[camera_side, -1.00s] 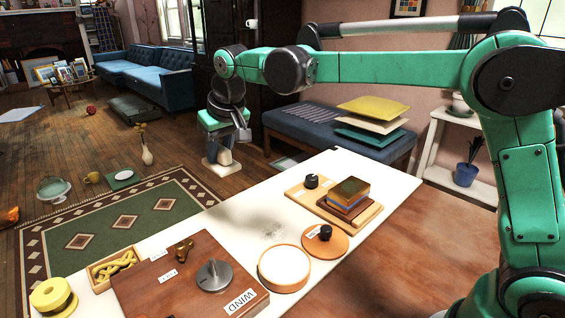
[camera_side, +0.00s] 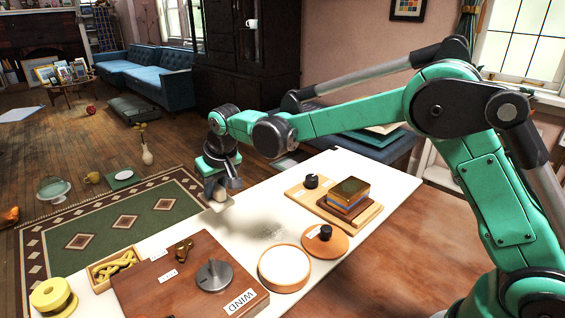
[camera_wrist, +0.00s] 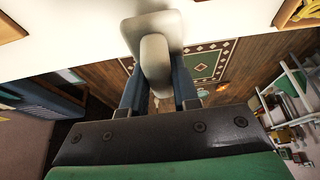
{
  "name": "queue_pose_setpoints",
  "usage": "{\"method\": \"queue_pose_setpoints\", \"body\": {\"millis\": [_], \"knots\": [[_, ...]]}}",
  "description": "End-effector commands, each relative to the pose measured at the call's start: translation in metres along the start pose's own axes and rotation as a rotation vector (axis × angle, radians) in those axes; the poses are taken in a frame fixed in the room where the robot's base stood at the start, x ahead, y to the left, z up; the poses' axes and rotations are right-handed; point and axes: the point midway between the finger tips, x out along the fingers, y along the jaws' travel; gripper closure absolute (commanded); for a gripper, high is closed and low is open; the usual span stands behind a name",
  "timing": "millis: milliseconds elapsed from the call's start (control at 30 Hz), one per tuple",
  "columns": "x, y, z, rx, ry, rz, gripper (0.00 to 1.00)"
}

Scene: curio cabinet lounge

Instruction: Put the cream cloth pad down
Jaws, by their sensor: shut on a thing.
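The cream cloth pad (camera_side: 221,201) hangs below my gripper (camera_side: 214,186) at the far left edge of the white tabletop in the side view. In the wrist view the pad (camera_wrist: 155,58) is pinched between the two blue-grey fingers of my gripper (camera_wrist: 158,88). Its far end overlaps the white tabletop in that view, with floor and rug behind the rest. I cannot tell whether the pad touches the table. The gripper is shut on it.
The white tabletop (camera_side: 225,232) has a bare stretch in its middle. Around it are a wooden board with a metal dial (camera_side: 214,275), a round cream-topped disc (camera_side: 285,267), a black-knobbed wooden disc (camera_side: 325,240) and a stacked block (camera_side: 350,190). A bench (camera_side: 365,145) stands behind.

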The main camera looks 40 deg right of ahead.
Motion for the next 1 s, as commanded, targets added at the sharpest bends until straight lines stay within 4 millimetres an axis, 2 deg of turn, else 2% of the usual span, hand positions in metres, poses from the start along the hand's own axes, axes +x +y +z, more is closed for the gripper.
{"method": "queue_pose_setpoints", "body": {"millis": [100, 233, 433, 867, 900, 967, 1000], "knots": [[0.017, 0.0, 0.007, 0.0, 0.0, 0.0, 1.0], [0.027, 0.0, 0.011, 0.0, 0.0, 0.0, 1.0], [0.054, 0.0, 0.022, 0.0, 0.0, -0.001, 1.0], [0.061, 0.0, 0.025, 0.0, 0.0, -0.001, 1.0], [0.06, 0.0, 0.025, 0.0, 0.0, -0.001, 0.64], [0.06, 0.0, 0.025, 0.0, 0.0, -0.001, 0.46], [0.06, 0.0, 0.025, 0.0, 0.0, -0.001, 0.43]]}}
